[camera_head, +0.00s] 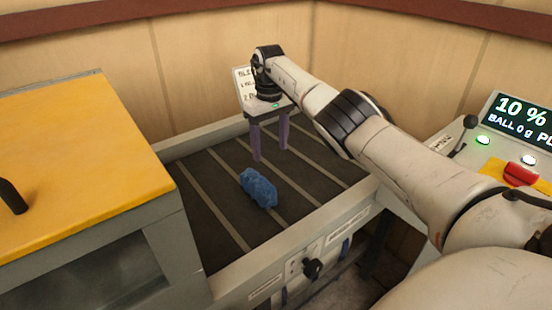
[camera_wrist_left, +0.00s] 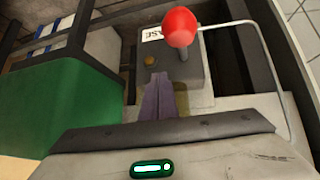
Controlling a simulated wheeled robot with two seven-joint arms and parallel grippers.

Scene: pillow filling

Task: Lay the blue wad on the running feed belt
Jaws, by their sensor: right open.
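The blue wad (camera_head: 258,188) lies on the dark feed belt (camera_head: 215,225), near its middle, in the head view. Light strips cross the belt. A single moment does not show whether it is running. My right gripper (camera_head: 270,153) is open and empty above the belt, just beyond the wad and apart from it, with its two purple fingers pointing down. My left gripper (camera_wrist_left: 168,80) shows only in the left wrist view. Its purple fingers are together with nothing seen between them, in front of a grey box with a red-knobbed lever (camera_wrist_left: 180,27).
A yellow-topped machine (camera_head: 80,150) borders the belt on the left. A control panel with a display (camera_head: 520,118) and red switch stands at right. A sign (camera_head: 243,85) stands behind my right gripper. A green box (camera_wrist_left: 75,100) and wire loop (camera_wrist_left: 262,60) flank my left gripper.

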